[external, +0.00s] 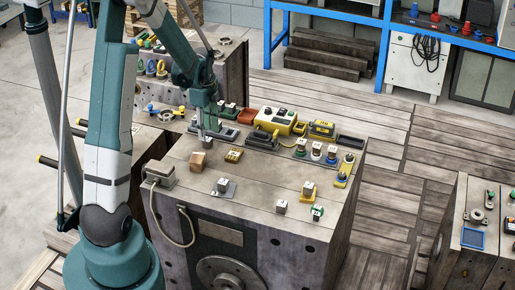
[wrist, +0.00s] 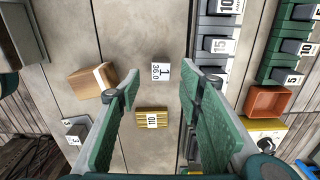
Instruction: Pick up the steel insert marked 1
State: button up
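The steel insert marked 1 (wrist: 161,73) shows in the wrist view as a small piece with a white label reading "1" and "36.0". It lies on the grey block top, between the lines of my two fingers. My gripper (wrist: 160,92) is open, with green pads on either side and nothing held. In the external view my gripper (external: 207,138) points down over the big steel block (external: 255,190), behind a wooden block (external: 198,160). The insert cannot be made out clearly there.
A yellow piece marked 10 (wrist: 152,111) lies close to the insert, and a wooden block (wrist: 90,82) is beside my left finger. A piece marked 3 (wrist: 75,130) is at lower left. A red-brown tray (wrist: 268,100) and labelled dark pieces stand at right.

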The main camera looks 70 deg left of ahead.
aim_at(209, 139)
jog(key=shift+a+f+b, duration=0.1)
jog(key=shift+f+b, duration=0.65)
jog(key=shift+f, duration=1.85)
jog(key=c, duration=1.1)
jog(key=shift+r, duration=0.1)
jog(key=shift+r+p, duration=1.15)
jog(key=shift+r, duration=3.8)
